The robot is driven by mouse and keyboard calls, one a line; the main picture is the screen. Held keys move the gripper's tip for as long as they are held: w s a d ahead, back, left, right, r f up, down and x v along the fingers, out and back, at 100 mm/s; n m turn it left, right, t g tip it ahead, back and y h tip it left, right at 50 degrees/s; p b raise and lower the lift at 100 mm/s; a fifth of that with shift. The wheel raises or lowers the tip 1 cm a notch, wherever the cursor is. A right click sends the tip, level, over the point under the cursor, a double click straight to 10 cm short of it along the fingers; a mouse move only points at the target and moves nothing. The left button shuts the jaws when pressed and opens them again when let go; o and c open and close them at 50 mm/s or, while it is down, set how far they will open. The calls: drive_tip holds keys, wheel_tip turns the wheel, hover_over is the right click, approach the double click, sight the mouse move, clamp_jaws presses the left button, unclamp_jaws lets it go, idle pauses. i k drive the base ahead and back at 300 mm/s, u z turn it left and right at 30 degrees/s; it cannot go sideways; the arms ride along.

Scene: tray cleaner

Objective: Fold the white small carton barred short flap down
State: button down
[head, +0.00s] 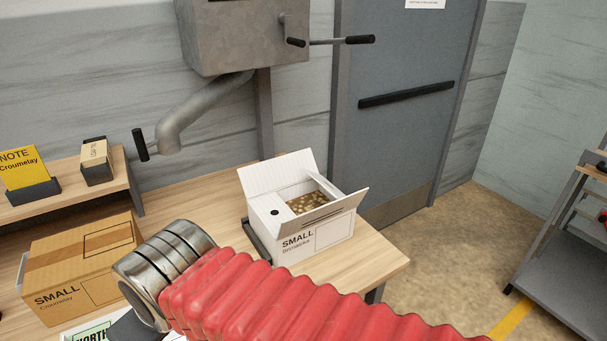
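The white small carton (318,234) stands on the wooden table near its right end, lettered SMALL on its front. Its back long flap (278,172) stands up and leans back. Its front long flap (328,212) slants outward. A panel with a black dot (268,214) lies roughly flat at the left end. At the right end a short flap (325,187) appears raised; I cannot make out a bar mark on it. Brownish-gold contents show between. My red-sleeved arm with its metal collar crosses the foreground, in front of the carton and apart from it. My gripper fingers do not show.
A brown SMALL carton (85,262) stands at the left of the table. A shelf (75,196) behind it holds a yellow note and a small box. A metal machine (240,40) with a pipe and black-handled levers hangs behind the carton. Open floor (440,250) lies right of the table.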

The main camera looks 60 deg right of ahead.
sight(333, 191)
drive_tip(key=u, duration=0.55)
drive_tip(key=k, duration=1.35)
drive_tip(key=z, duration=0.85)
drive_tip(key=i, duration=1)
drive_tip(key=z, duration=0.05)
